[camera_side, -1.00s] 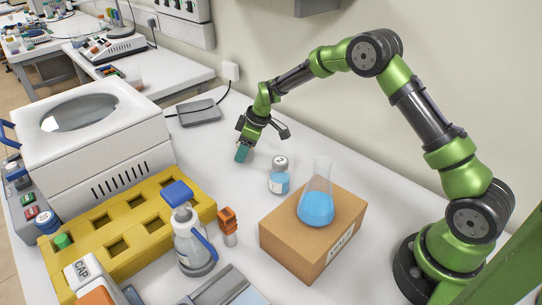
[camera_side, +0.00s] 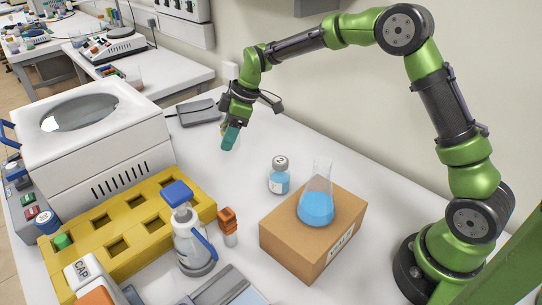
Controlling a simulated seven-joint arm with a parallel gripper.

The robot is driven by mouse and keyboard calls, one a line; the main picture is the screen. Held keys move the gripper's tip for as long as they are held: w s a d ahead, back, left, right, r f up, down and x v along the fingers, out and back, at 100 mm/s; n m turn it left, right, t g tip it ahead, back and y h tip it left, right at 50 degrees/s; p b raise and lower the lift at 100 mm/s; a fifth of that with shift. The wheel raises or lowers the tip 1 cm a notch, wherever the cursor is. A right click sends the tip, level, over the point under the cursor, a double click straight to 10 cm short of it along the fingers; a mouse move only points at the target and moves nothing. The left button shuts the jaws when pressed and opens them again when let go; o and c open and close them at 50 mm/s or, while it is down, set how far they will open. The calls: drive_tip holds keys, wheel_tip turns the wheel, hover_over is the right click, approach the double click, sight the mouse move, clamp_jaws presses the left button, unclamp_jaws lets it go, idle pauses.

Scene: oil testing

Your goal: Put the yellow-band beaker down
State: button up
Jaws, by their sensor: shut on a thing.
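My gripper (camera_side: 231,138) points downward over the rear of the white bench, to the right of the grey scale-like tray. Its teal fingertip is closed on a small clear thing with a trace of yellow, which I take as the yellow-band beaker (camera_side: 224,129). The beaker is mostly hidden by the finger and is hard to make out against the white bench. It appears held above the bench top, though its exact height cannot be told.
A capped bottle of blue liquid (camera_side: 279,177) and a flask of blue liquid (camera_side: 316,206) on a cardboard box (camera_side: 290,243) stand in front. A yellow rack (camera_side: 140,213), a wash bottle (camera_side: 190,240) and a white machine (camera_side: 90,130) are left. The grey tray (camera_side: 198,112) lies behind.

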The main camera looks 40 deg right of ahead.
drive_tip(key=s+a+n+g, duration=0.1)
drive_tip(key=s+a+n, duration=0.3)
drive_tip(key=a, duration=0.1)
drive_tip(key=shift+n, duration=0.3)
drive_tip(key=f, duration=1)
drive_tip(key=shift+s+d+f, duration=0.1)
drive_tip(key=shift+s+f, duration=0.15)
drive_tip(key=shift+f, duration=0.15)
drive_tip(key=o, duration=1)
